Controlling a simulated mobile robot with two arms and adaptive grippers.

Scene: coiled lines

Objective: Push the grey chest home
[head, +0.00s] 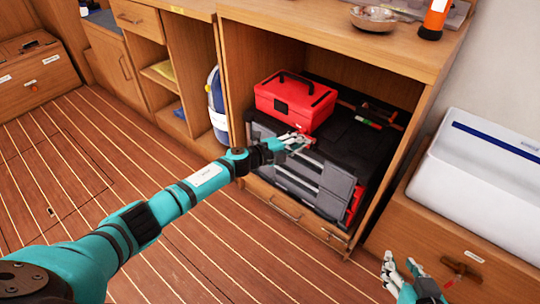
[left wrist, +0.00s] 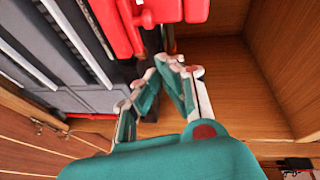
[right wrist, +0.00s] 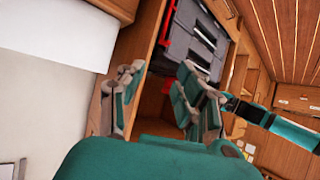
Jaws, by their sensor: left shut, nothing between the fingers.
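The grey chest (head: 312,178) sits in the open bay of the wooden cabinet, with grey drawer fronts and a black top. A red toolbox (head: 295,98) stands on its left part. My left gripper (head: 300,143) is shut and empty at the chest's upper front edge, just in front of the toolbox; I cannot tell whether it touches. In the left wrist view the chest (left wrist: 62,62) fills the left side and its fingers (left wrist: 160,68) meet near the red toolbox (left wrist: 190,10). My right gripper (head: 402,275) is open and empty, low at the right. The chest (right wrist: 195,40) also shows in the right wrist view.
The bay's right side panel (head: 395,170) stands close to the chest. A drawer (head: 290,210) lies below it. A white bin (head: 480,165) sits on a wooden unit at the right. A metal bowl (head: 374,19) is on the countertop. The plank floor (head: 200,250) in front is clear.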

